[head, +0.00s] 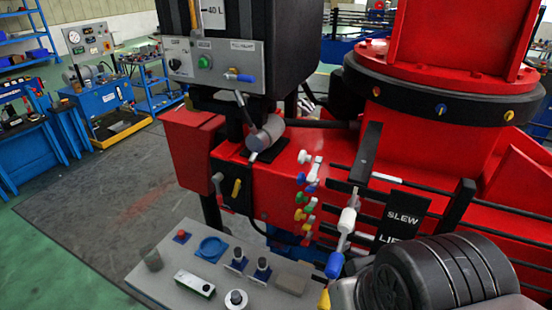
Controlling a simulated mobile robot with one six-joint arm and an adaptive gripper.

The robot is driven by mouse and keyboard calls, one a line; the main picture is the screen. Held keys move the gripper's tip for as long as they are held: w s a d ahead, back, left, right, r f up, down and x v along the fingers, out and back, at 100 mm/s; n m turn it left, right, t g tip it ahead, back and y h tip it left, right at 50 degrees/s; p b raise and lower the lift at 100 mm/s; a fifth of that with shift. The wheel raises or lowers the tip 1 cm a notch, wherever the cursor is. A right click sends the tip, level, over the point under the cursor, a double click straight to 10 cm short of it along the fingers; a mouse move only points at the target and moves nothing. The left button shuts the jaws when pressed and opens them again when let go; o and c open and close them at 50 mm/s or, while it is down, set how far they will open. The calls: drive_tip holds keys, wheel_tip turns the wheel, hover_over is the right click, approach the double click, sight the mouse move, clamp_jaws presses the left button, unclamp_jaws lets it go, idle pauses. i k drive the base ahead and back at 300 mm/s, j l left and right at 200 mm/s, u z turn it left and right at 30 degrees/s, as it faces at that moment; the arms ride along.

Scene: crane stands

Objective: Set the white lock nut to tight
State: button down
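Several white parts show in the head view, and I cannot tell for sure which one is the lock nut. A white sleeve (347,220) sits on a slanted metal rod at the right, above a blue sleeve (334,265) and a yellow tip (324,299). A white-handled fitting (305,157) tops a column of coloured valve handles on the red crane body.
The grey panel (145,278) carries a red button, a blue ring and dark knobs. A black control box (270,25) overhangs the red crane body (190,150). Open floor (100,195) lies at left.

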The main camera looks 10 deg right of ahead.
sight(312, 177)
drive_tip(key=i+j+z, duration=0.15)
drive_tip(key=j, duration=0.2)
drive_tip(key=i+j+z, duration=0.1)
drive_tip(key=j, duration=0.3)
drive_tip(key=i+j+z, duration=0.15)
drive_tip(key=j, duration=0.25)
drive_tip(key=i+j+z, duration=0.15)
drive_tip(key=j, duration=0.3)
drive_tip(key=i+j+z, duration=0.1)
drive_tip(key=j, duration=0.3)
